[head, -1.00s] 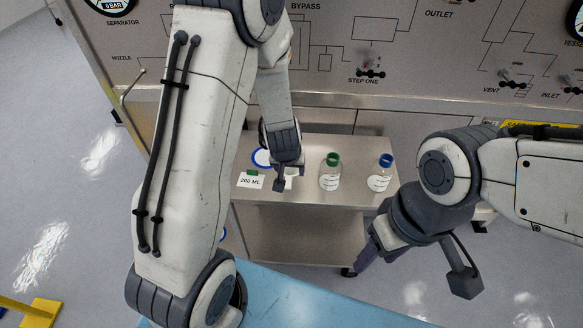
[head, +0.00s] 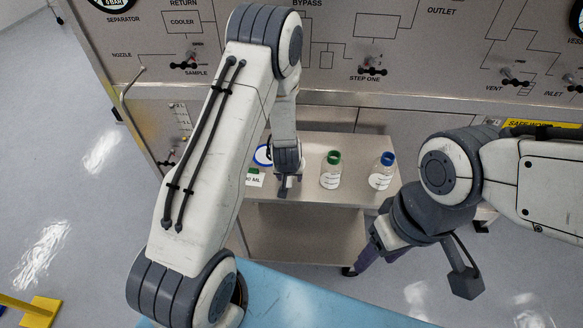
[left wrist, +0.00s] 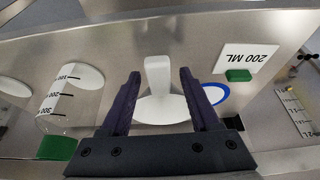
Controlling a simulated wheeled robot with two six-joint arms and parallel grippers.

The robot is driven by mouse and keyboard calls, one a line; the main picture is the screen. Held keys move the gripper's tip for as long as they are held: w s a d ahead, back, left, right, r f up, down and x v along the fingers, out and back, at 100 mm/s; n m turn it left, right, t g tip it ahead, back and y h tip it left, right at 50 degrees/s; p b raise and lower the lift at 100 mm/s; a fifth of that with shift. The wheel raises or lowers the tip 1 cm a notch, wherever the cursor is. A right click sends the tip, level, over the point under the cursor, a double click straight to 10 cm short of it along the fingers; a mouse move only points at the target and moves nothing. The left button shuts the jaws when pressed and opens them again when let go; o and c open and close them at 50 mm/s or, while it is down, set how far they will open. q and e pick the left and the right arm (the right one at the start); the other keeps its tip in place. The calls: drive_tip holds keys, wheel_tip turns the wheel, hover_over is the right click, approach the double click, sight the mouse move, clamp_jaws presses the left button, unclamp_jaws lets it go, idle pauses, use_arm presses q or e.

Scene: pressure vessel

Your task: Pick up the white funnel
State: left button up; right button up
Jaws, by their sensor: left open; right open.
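My left gripper (left wrist: 160,95) is open, with one dark finger on each side of the funnel and gaps showing between. In the head view my left gripper (head: 287,188) points down over the cart, and it and the arm largely hide the funnel. My right gripper (head: 366,261) is open and empty, low beside the cart's right end.
A green-capped bottle (head: 331,171) and a blue-capped bottle (head: 381,171) stand right of my left gripper on the cart top (head: 355,150). The panel wall (head: 330,95) rises behind.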

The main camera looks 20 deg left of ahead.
use_arm(q)
clamp_jaws()
drive_tip(key=shift+r, duration=0.1)
